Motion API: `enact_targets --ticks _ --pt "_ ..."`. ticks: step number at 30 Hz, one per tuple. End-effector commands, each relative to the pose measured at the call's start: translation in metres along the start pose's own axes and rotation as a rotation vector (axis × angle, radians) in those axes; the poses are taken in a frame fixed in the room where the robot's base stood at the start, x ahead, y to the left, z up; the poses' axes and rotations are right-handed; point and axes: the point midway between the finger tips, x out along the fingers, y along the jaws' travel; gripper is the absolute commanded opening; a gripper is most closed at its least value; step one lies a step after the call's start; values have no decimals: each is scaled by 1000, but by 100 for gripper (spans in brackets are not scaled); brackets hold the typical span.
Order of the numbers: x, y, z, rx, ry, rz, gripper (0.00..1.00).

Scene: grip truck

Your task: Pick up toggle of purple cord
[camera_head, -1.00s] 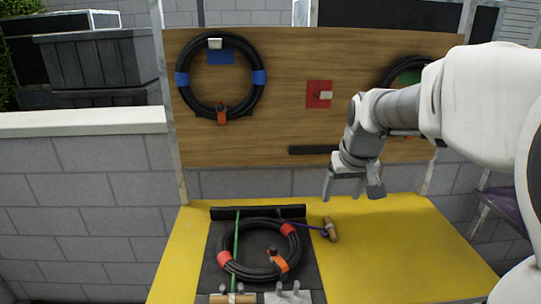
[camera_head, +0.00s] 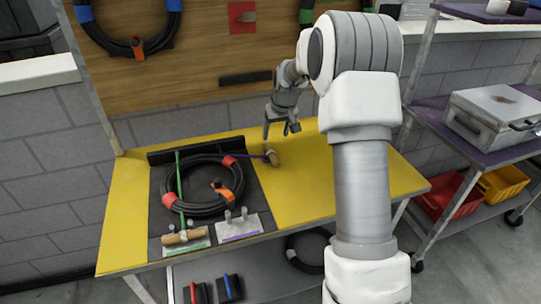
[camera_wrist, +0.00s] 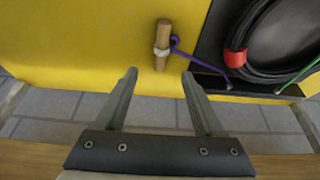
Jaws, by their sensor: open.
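The wooden toggle (camera_head: 271,155) lies on the yellow table top, just right of the black mat. The thin purple cord (camera_head: 254,156) runs from it leftward to the black bar at the mat's back. My gripper (camera_head: 279,132) points down above the table, near the toggle and apart from it. In the wrist view, the toggle (camera_wrist: 162,33) and purple cord (camera_wrist: 200,62) lie beyond my gripper (camera_wrist: 159,74). Its two fingers are spread with nothing between them. The toggle appears roughly centred ahead of the gap, with a pale band around its middle.
A wooden board (camera_head: 170,50) rises behind the table. A shelf with a metal case (camera_head: 493,118) stands right. The table's right part is clear.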

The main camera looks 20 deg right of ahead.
Motion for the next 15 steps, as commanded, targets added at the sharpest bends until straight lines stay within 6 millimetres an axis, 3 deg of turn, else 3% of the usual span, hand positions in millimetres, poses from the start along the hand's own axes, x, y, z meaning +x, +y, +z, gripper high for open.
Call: enact_targets --ticks 1,6,15 --pt "13 0 1 0 -3 -1 70" --pt "42 0 0 0 -1 -1 70" --pt "65 -2 1 0 -1 -1 70"
